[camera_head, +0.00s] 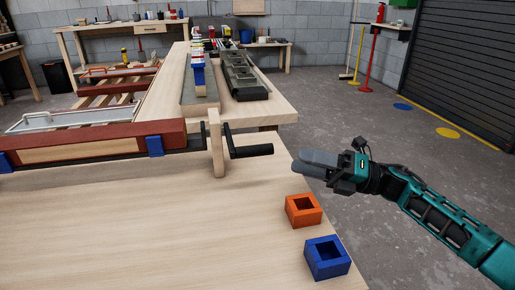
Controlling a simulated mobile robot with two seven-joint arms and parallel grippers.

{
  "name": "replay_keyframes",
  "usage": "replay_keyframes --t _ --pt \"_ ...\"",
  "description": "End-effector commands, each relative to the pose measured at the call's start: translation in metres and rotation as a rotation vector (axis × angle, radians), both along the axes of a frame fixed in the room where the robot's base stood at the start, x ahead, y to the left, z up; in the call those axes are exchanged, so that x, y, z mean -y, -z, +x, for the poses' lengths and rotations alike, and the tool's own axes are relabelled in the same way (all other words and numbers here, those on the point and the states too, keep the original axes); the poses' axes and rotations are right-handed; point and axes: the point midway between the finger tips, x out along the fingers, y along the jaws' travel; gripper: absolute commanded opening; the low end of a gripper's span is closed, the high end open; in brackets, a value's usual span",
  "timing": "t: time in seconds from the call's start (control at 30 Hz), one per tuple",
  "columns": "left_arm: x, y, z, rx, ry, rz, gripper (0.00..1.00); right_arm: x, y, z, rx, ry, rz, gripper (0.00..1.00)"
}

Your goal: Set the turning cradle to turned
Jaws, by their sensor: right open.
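The turning cradle (95,135) lies across the left of the workbench, a long red-brown frame around a pale wood face with blue clamps (155,146). Its right end meets an upright wooden post (215,143). A black crank handle (250,151) sticks out to the right of the post. My right gripper (298,163) comes in from the right with its grey fingers pointing left. It is open, apart from the handle and to its right, near the bench's right edge. My left gripper is not in view.
An orange square block (304,210) and a blue one (327,258), each with a square hollow, sit at the bench's right edge. Behind, a dark tray (243,80) lies on the bench extension. The front middle of the bench is clear.

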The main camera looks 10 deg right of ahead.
Motion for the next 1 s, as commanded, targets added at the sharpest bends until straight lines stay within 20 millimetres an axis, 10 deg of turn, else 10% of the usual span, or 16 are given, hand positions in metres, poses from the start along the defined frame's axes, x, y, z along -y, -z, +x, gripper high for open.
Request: replay_keyframes --t 0.5,1.0 --pt "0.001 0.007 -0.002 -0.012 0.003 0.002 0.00 -0.088 -0.021 0.031 0.000 0.000 0.003 0.51" --pt "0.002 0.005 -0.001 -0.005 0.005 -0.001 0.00 -0.098 -0.023 0.034 -0.003 0.002 0.003 0.45"
